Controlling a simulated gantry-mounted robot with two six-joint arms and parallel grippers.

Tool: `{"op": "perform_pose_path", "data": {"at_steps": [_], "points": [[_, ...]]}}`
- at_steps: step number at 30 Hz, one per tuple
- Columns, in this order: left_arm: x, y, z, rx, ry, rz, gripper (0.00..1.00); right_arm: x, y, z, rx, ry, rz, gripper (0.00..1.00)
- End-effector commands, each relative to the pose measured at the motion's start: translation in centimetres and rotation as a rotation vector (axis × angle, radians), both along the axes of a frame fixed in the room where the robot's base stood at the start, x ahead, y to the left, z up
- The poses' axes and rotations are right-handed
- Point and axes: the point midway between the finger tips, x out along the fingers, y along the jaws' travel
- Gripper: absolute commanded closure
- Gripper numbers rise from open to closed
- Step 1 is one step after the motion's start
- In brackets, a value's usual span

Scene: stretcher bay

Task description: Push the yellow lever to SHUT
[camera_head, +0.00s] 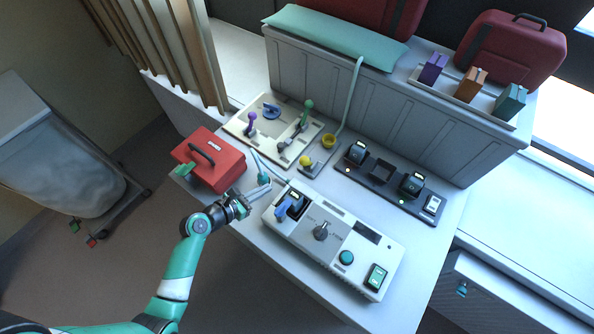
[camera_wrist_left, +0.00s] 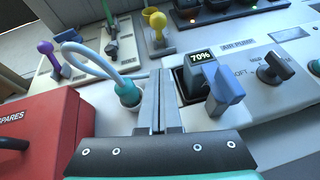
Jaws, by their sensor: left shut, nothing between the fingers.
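The yellow lever, with a round yellow knob (camera_head: 305,160), stands on a small grey plate (camera_head: 318,157) near the middle of the table. A yellow ring fitting (camera_head: 328,141) with a pale hose sits at the plate's far end. In the left wrist view the yellow lever (camera_wrist_left: 157,27) stands upright, beyond the fingertips. No SHUT marking is legible. My left gripper (camera_head: 262,189) is shut and empty, left of the grey plate and apart from the lever. Its closed fingers also show in the left wrist view (camera_wrist_left: 158,98). My right gripper is not in view.
A pale blue loop on a teal plug (camera_wrist_left: 128,92) stands close beside the left fingers. A red box (camera_head: 222,172) is left, a white pump panel (camera_head: 325,262) with a blue lever (camera_wrist_left: 225,87) right. A cream lever board (camera_head: 243,124) and black charger strip (camera_head: 385,187) flank the plate.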

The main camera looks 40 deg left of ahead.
Motion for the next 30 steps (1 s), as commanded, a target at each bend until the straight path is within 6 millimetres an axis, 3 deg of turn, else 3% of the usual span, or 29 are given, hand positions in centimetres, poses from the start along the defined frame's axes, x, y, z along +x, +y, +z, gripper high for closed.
{"op": "perform_pose_path", "data": {"at_steps": [11,24,30], "points": [[1.0,-0.1,-0.4,0.003,-0.002,-0.005,1.0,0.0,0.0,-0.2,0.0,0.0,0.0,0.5],[9.1,-0.1,-4.6,0.005,-0.002,-0.006,1.0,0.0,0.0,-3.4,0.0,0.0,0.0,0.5],[12.0,-0.2,-3.3,0.004,-0.003,-0.006,1.0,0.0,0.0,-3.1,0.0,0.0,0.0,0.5]]}}
